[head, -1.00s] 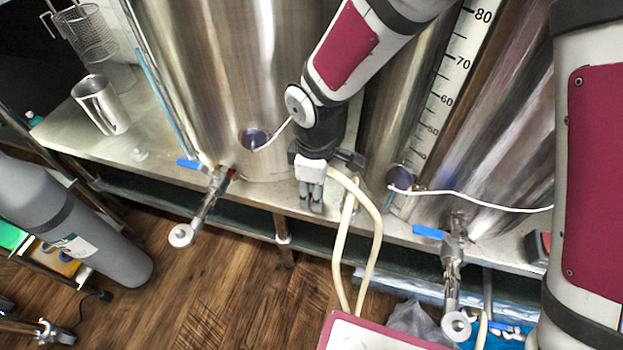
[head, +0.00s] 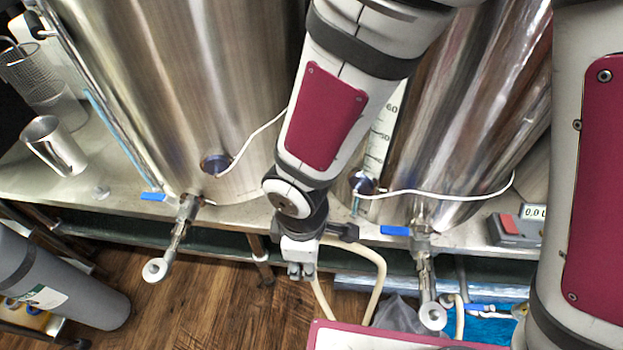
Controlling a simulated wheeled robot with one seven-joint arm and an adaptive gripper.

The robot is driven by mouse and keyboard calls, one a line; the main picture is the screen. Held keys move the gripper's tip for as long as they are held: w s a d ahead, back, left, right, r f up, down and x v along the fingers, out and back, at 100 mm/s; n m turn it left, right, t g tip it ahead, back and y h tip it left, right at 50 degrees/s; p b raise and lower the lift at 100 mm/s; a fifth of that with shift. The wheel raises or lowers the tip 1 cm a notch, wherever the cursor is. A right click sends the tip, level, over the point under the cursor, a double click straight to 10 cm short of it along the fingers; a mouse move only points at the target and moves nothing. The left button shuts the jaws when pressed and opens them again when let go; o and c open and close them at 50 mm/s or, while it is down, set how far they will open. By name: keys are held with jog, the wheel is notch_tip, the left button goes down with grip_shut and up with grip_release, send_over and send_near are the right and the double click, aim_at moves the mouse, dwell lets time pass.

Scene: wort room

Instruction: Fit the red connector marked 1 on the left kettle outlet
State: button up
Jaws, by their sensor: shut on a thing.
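The left kettle (head: 180,90) is a tall steel vessel. Its outlet (head: 181,228) is a steel valve with a blue lever, and it slopes down to a round, pale, ring-like open end (head: 155,269) beyond the shelf edge. My gripper (head: 301,274) points down in front of the shelf edge, right of that outlet and apart from it. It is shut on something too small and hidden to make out. I cannot make out a red connector or a number 1. Cream hoses (head: 378,275) loop beside and behind my gripper; whether they join what it holds, I cannot tell.
The right kettle (head: 470,110) has a similar outlet (head: 424,270) with a blue lever. A steel cup (head: 54,146) stands on the shelf at left. A grey gas cylinder (head: 70,285) is at lower left. Open wooden floor (head: 185,315) lies below the left outlet.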

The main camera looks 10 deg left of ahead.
jog(key=shift+r+p, duration=2.1)
jog(key=shift+r, duration=0.2)
